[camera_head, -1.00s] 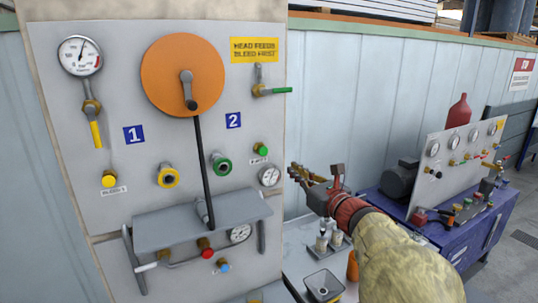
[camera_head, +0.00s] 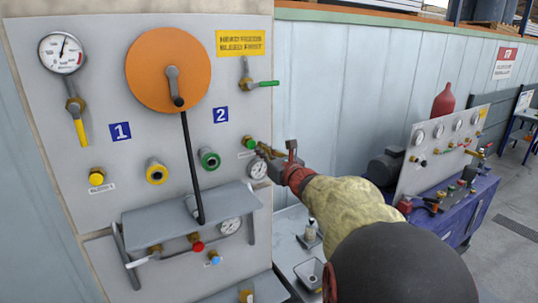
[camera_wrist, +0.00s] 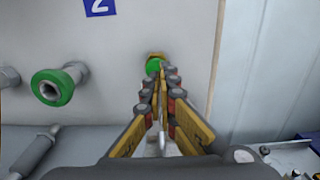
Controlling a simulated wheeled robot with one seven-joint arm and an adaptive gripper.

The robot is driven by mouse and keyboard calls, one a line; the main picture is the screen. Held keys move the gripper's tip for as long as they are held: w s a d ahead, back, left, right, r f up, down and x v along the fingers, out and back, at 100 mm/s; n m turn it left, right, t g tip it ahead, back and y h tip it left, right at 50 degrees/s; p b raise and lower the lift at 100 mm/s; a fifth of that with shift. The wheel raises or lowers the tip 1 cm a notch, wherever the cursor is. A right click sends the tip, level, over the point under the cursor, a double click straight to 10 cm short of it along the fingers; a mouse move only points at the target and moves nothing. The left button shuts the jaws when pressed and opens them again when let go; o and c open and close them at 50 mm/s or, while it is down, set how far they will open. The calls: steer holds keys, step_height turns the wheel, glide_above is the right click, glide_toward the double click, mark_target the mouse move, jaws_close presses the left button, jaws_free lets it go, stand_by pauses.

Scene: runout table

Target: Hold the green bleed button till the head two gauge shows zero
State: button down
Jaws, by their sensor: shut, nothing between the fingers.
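The green bleed button (camera_head: 249,142) sits on the grey panel below the blue "2" plate (camera_head: 221,114). It also shows in the wrist view (camera_wrist: 152,66), partly covered by the fingertips. My gripper (camera_head: 263,150) is shut and empty, its tips at the right side of the button. I cannot tell whether they touch or press it. The head two gauge (camera_head: 258,170) is the small white dial just below the gripper. Its needle is too small to read, and the fingers partly cover the label by the button.
A green ring fitting (camera_head: 209,159) is left of the button, and a green-handled valve (camera_head: 262,84) is above. A grey shelf (camera_head: 180,212) juts out below. A blue bench (camera_head: 470,215) with a gauge panel stands at the right.

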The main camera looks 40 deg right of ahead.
mark_target(253, 143)
steer(key=shift+x, duration=0.9)
steer(key=shift+w, duration=0.1)
steer(key=shift+w+d+r+b, duration=0.15)
steer(key=shift+w+d+b, duration=0.05)
steer(key=shift+w+b, duration=0.55)
steer(key=shift+r, duration=0.3)
stand_by(0.4)
